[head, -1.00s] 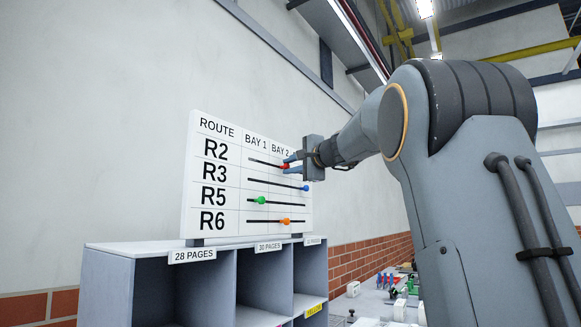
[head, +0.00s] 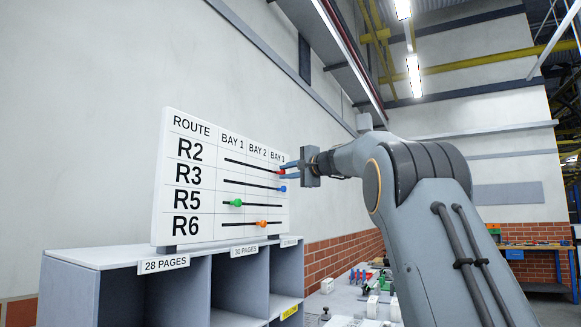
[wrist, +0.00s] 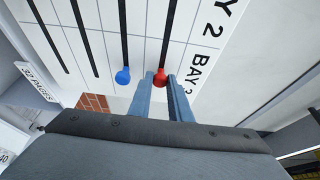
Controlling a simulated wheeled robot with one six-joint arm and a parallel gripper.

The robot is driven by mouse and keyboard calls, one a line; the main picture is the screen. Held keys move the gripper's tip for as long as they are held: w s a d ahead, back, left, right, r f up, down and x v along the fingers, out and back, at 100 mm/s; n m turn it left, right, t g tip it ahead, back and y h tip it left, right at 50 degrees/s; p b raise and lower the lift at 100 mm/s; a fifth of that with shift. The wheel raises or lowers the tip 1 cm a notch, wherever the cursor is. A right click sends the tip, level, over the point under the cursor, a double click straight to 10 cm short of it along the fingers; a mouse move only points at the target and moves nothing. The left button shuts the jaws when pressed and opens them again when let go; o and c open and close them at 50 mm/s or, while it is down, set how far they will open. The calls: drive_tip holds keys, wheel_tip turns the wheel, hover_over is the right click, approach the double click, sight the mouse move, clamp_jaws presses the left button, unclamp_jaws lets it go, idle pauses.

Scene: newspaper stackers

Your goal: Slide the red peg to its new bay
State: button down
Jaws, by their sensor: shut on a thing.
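The red peg (head: 281,172) sits at the right end of the R2 slot, under the Bay 3 heading of the white route board (head: 160,205). My gripper (head: 285,171) reaches in from the right and is shut on the red peg. The wrist view shows the red peg (wrist: 160,78) between the two blue-grey fingers, at the end of its black slot and about level with the blue peg (wrist: 123,76). The blue peg is at the right end of the R3 slot. The fingers partly hide the red peg in the head view.
A green peg (head: 236,202) is on the R5 slot and an orange peg (head: 262,223) on the R6 slot. The board stands on a grey cubby shelf (head: 70,285) with page labels. A cluttered bench (head: 345,302) lies beyond, right of the shelf.

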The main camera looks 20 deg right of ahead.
drive_tip(key=shift+w+d+r, duration=0.1)
drive_tip(key=shift+w+d, duration=0.15)
drive_tip(key=shift+d, duration=0.05)
drive_tip(key=c, duration=1.6)
unclamp_jaws()
drive_tip(key=shift+w+d, duration=0.1)
drive_tip(key=shift+w, duration=0.05)
drive_tip(key=b+v, duration=0.4)
drive_tip(key=v, duration=0.4)
